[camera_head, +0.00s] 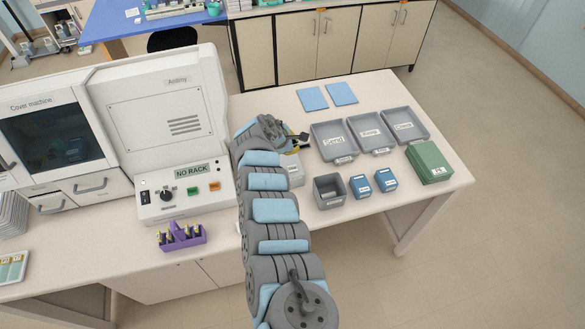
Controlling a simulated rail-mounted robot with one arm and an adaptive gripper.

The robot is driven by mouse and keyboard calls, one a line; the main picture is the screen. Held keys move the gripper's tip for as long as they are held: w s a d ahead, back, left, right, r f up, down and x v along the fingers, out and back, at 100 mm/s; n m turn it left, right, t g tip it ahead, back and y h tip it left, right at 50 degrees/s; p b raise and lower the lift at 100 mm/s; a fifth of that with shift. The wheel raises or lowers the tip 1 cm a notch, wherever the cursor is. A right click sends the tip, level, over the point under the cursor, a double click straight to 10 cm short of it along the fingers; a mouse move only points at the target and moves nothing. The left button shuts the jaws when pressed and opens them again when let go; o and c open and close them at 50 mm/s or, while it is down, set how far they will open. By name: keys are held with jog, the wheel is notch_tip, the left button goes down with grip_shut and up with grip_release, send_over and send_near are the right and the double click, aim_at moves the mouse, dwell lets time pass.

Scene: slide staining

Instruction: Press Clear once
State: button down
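A white machine (135,118) stands left of my arm. Its front panel carries a "NO RACK" display (192,171), a black knob (166,195), a green button (193,191) and an orange button (214,186). The small print by the buttons is too small to read, so I cannot tell which one is Clear. My gripper (297,141) is at the far end of my arm, right of the machine and over the table. It is well away from the buttons. My arm hides part of it, and its fingers are too small to judge.
The cover machine (45,135) stands at the left. A purple rack (187,240) with bottles sits in front of the panel. Right of my arm are grey labelled trays (335,156), a grey bin (328,203), two blue boxes (360,186) and a green box (429,163). Blue mats (312,99) lie behind.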

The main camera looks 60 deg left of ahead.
jog(key=shift+f, duration=0.1)
jog(key=b, duration=0.7)
send_near(297, 163)
jog(key=x, duration=0.5)
jog(key=shift+w+a+r, duration=0.1)
jog(key=shift+w+r, duration=0.1)
jog(key=shift+w, duration=0.15)
jog(key=shift+f, duration=0.15)
dwell(0.7)
jog(key=shift+f, duration=0.35)
jog(key=shift+f+b, duration=0.3)
jog(key=shift+b, duration=0.15)
dwell(0.5)
jog(key=shift+r, duration=0.15)
jog(key=shift+r+p, duration=0.5)
jog(key=shift+r, duration=0.2)
